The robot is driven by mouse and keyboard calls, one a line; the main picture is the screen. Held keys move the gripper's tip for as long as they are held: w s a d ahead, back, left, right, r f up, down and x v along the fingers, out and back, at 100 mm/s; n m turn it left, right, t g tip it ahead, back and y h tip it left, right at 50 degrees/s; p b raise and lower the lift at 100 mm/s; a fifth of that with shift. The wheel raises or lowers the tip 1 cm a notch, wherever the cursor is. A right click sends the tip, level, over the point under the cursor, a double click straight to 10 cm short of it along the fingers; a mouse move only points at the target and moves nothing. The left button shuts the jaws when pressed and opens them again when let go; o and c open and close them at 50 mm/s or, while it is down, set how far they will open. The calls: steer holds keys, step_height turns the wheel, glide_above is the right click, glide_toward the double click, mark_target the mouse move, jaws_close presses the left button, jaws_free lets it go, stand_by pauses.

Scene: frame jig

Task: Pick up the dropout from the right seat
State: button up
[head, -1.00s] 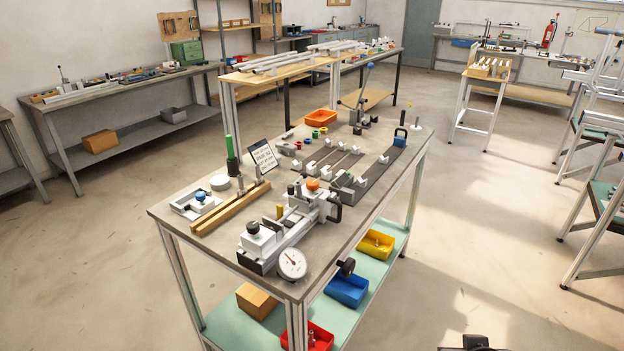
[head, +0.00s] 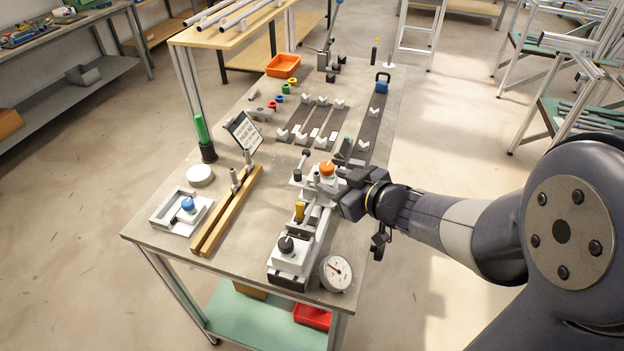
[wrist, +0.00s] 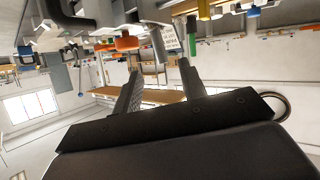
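Two small grey upright metal parts stand at the wooden rails (head: 222,222): one nearer (head: 235,181), one farther (head: 249,160). They look like dropouts in seats, but they are too small to be sure. My gripper (head: 341,178) is above the right side of the jig (head: 312,228), beside its orange knob (head: 327,169), well to the right of the rails. In the wrist view, my gripper (wrist: 160,72) has its two fingers apart with nothing between them. That view is turned over; the orange knob (wrist: 127,43) shows past the fingers.
A green-topped cylinder (head: 202,132), a sign (head: 243,133) and a white round puck (head: 200,176) stand around the rails. A white tray with a blue knob (head: 188,204) is at left. A dial gauge (head: 336,272) is at the front. V-blocks (head: 308,139) and an orange bin (head: 283,66) are behind.

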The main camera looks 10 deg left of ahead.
mark_target(319, 178)
steer(key=x, duration=0.8)
steer(key=shift+w+a+f+b, duration=0.1)
steer(key=shift+a+f+b, duration=0.2)
steer(key=shift+b, duration=0.1)
jaws_close()
